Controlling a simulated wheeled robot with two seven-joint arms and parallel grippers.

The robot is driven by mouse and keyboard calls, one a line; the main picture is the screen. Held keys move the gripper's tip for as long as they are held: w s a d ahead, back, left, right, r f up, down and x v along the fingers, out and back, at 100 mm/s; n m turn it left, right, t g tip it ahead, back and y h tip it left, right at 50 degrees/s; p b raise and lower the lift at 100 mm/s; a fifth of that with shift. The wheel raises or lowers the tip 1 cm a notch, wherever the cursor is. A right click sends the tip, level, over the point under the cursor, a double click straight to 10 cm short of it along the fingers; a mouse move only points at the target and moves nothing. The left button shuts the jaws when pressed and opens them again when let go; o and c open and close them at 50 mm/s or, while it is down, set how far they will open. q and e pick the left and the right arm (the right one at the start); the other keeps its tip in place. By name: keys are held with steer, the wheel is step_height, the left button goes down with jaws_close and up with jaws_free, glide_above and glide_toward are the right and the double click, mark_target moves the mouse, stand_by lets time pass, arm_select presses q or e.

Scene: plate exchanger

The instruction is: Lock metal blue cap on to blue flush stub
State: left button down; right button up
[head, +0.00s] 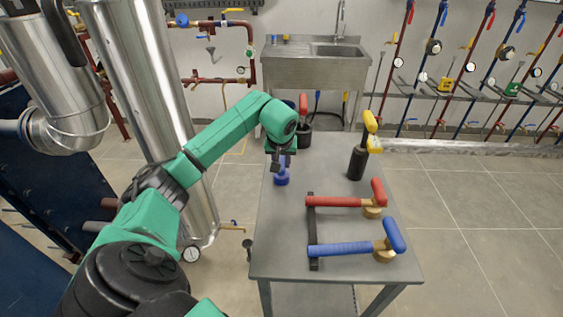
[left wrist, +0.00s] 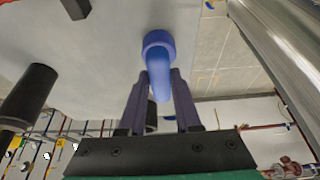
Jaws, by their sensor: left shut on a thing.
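The blue cap (head: 282,179) is at the far left part of the grey table, below my left gripper (head: 282,158). In the left wrist view the cap (left wrist: 159,44) has a wide round end and a narrower blue stem. My left gripper (left wrist: 160,85) is shut on this stem, with one finger on each side. I cannot tell whether the cap touches the table top. A blue tube (head: 338,250) with a brass fitting and blue handle lies at the table's front. I cannot identify the blue flush stub for sure. My right gripper is out of view.
On the table (head: 285,245), a red-handled tube (head: 335,202) lies beside the blue one across a dark bar (head: 311,228). A black cylinder (head: 357,163) with a yellow handle stands at the right. Steel columns (head: 150,90) stand left. A sink (head: 335,51) is behind.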

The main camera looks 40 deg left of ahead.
arm_select(q)
steer(key=c, duration=0.5)
jaws_free()
steer(key=shift+r, duration=0.1)
steer(key=v, duration=1.4)
steer(key=shift+s+r, duration=0.1)
steer(key=shift+r, duration=0.1)
